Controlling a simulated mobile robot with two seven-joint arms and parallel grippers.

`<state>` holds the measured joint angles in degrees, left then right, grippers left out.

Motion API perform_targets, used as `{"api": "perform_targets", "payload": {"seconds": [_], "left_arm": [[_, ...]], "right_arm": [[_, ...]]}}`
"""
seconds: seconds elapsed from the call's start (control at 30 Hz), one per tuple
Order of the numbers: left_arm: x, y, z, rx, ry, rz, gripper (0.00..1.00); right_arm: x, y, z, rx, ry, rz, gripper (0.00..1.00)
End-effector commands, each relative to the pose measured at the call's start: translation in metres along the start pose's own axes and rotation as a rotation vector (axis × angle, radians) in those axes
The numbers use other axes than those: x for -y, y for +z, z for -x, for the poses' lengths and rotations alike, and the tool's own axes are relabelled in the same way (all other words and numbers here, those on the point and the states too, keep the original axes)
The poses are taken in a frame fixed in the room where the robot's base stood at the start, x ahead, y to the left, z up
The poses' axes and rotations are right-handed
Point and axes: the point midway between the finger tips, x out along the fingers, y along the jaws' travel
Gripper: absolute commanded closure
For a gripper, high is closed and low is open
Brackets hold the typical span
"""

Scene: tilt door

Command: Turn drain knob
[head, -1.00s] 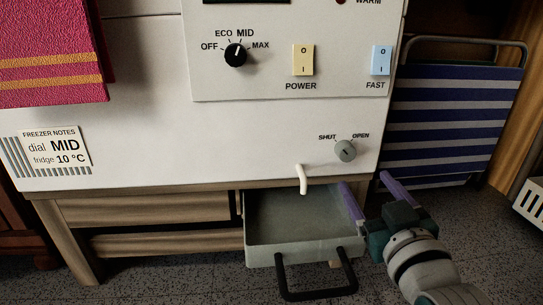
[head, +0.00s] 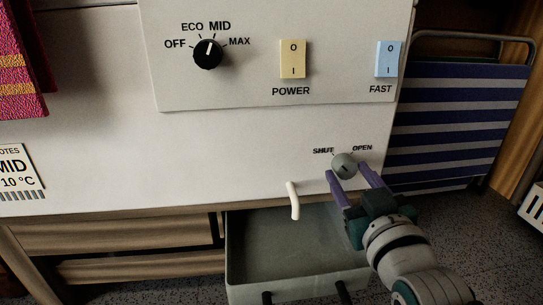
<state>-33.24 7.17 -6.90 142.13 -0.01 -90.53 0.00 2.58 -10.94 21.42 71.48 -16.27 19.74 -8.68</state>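The drain knob (head: 344,165) is a small round grey knob on the lower right of the white freezer front (head: 120,150), with SHUT printed at its upper left and OPEN at its upper right. Its dark slot mark is hard to read at this size. My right gripper (head: 346,175) has its two purple fingers apart, one on either side of the knob's lower part. I cannot tell whether the fingers touch it. A white drain spout (head: 293,201) sticks out below and left of the knob. My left gripper is not in view.
An open grey drip tray (head: 275,250) with a black handle sits below the spout. Above are a black dial (head: 208,53), a yellow power switch (head: 292,59) and a blue fast switch (head: 388,59). A striped folding chair (head: 455,120) leans at the right.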

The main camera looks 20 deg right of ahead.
Motion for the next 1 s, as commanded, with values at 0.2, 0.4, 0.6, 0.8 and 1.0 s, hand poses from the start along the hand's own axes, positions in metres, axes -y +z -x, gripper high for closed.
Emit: {"api": "perform_targets", "payload": {"seconds": [0.2, 0.4, 0.6, 0.8, 1.0], "left_arm": [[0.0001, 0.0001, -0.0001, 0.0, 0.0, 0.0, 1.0], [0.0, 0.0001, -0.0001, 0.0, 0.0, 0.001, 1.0], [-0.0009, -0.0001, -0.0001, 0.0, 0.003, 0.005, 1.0], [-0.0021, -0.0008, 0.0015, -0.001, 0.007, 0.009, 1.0], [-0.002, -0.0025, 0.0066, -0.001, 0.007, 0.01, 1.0]], "right_arm": [[-0.0001, -0.0003, -0.0002, -0.001, 0.0, 0.0, 0.7], [-0.0002, -0.0004, -0.0002, -0.001, 0.0, 0.0, 0.93], [-0.0002, -0.0005, -0.0002, -0.002, 0.0, 0.0, 1.0], [-0.0004, -0.0011, -0.0002, -0.001, 0.0, -0.019, 1.0], [-0.0005, -0.0022, -0.0002, 0.002, -0.001, -0.1, 1.0]]}}
